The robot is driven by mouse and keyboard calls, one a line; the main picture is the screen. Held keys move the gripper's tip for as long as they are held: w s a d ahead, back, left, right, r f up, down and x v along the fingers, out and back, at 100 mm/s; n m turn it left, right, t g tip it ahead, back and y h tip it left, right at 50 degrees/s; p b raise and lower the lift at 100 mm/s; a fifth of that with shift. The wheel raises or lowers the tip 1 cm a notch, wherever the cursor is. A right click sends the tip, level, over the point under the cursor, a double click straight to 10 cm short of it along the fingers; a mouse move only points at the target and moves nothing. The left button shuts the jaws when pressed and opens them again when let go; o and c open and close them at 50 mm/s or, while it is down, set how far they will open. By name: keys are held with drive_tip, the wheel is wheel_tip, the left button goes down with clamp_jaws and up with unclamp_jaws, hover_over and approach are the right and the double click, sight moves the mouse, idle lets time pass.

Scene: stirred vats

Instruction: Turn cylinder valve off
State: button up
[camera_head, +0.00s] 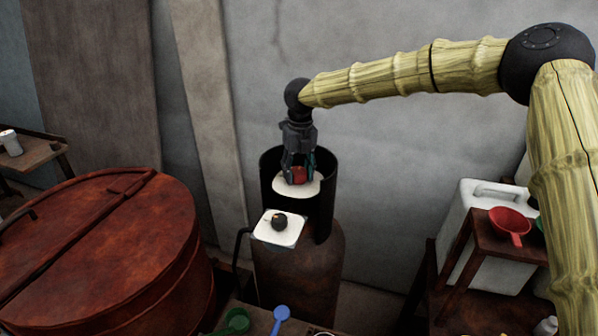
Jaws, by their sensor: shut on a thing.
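A rusty gas cylinder (298,262) stands upright near the middle, with a dark open collar (323,210) around its top. A red valve knob (299,175) shows inside the collar, above a white round surface (303,190). My gripper (299,174) points straight down into the collar and is shut on the red knob, with one finger on each side of it. How far the knob is turned cannot be told. The valve stem below is hidden.
A white square plate with a dark round knob (279,222) sits at the collar's front. A large rusty lidded vat (110,250) stands at left. A red scoop (508,222) lies on a stand at right, by a white canister (470,203). A grey wall is close behind.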

sight(301, 170)
drive_tip(key=shift+f+m, duration=0.2)
drive_tip(key=shift+m, duration=0.3)
drive_tip(key=o, duration=1)
drive_tip(key=shift+r, duration=0.1)
drive_tip(key=shift+r, duration=0.15)
wheel_tip(301, 170, up, 12)
drive_tip(key=shift+d, duration=0.25)
drive_tip(key=shift+w+d+f, duration=0.1)
drive_tip(key=shift+f, duration=0.1)
